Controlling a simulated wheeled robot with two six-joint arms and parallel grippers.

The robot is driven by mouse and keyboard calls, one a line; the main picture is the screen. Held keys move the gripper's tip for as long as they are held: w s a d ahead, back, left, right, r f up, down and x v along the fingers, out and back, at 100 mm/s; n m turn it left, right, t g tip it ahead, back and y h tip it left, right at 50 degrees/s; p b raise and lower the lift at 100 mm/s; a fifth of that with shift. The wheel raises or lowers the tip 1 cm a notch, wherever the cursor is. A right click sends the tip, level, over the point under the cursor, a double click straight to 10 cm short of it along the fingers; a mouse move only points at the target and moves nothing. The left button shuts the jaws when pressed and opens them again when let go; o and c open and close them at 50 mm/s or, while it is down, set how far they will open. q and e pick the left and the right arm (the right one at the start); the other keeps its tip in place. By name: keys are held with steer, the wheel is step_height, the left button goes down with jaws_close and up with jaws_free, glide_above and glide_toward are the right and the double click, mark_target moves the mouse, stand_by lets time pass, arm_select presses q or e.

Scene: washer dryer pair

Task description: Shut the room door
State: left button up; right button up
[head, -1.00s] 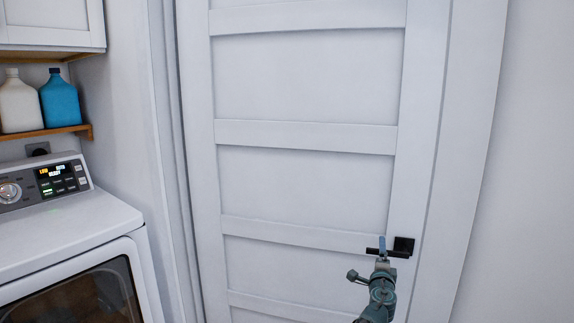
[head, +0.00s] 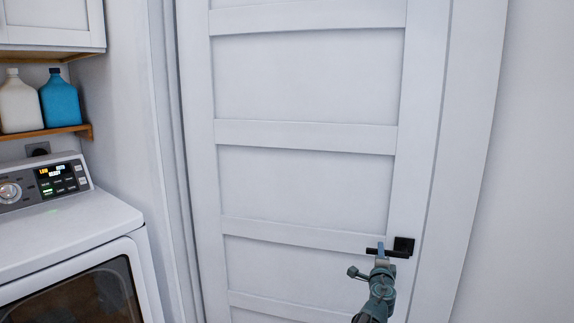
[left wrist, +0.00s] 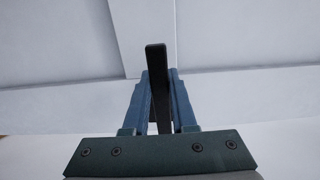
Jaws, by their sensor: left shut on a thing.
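The white panelled room door (head: 305,180) fills the middle of the head view and looks flush in its frame, or very nearly so. A black lever handle (head: 402,248) is mounted near its right edge. My left gripper (head: 380,250) is at the lever, with its arm coming up from below. In the left wrist view the black lever (left wrist: 157,85) stands between the two blue fingers (left wrist: 160,95), which are shut on it. The door's white surface (left wrist: 235,40) is close behind. The latch is not visible. My right gripper is not in view.
A white dryer or washer (head: 75,245) with a lit control panel stands at the left. A wooden shelf (head: 50,133) above it holds a white jug (head: 18,105) and a blue jug (head: 60,100). A bare wall (head: 530,170) lies to the right.

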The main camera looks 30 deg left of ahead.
arm_select(q)
jaws_close()
steer(key=shift+m+h, duration=0.4)
steer(key=shift+h, duration=0.2)
steer(key=shift+a+v, duration=0.15)
steer(key=shift+v, duration=1.1)
steer(key=shift+a+v, duration=0.1)
steer(key=shift+v, duration=1.15)
steer(key=shift+s+f, duration=0.1)
steer(key=shift+m+t+h, duration=0.3)
steer(key=shift+m+h, duration=0.1)
steer(key=shift+h, duration=0.2)
steer(key=shift+s+d, duration=0.15)
steer(key=shift+s, duration=2.35)
steer(key=shift+m+h, duration=0.4)
steer(key=shift+h, duration=0.2)
steer(key=shift+s, duration=2.55)
steer(key=shift+s+d, duration=0.1)
